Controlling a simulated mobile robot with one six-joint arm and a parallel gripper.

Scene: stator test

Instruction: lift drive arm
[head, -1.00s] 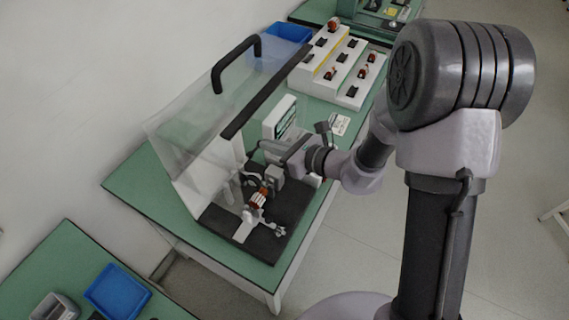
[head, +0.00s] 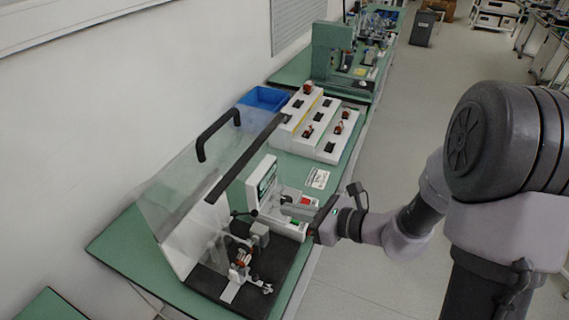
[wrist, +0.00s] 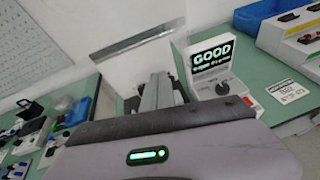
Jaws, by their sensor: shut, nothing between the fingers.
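The test rig stands on the green table in the head view. I cannot tell whether the drive arm is touching the stator. In the wrist view my gripper's fingers (wrist: 157,92) are together, and the tester screen (wrist: 212,54) reads GOOD.
The clear cover (head: 185,175) with its black handle is raised over the rig's left side. A white stepped rack (head: 315,125) holding several stators stands behind, beside a blue bin (head: 264,98). A label card (head: 317,178) lies on the table.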

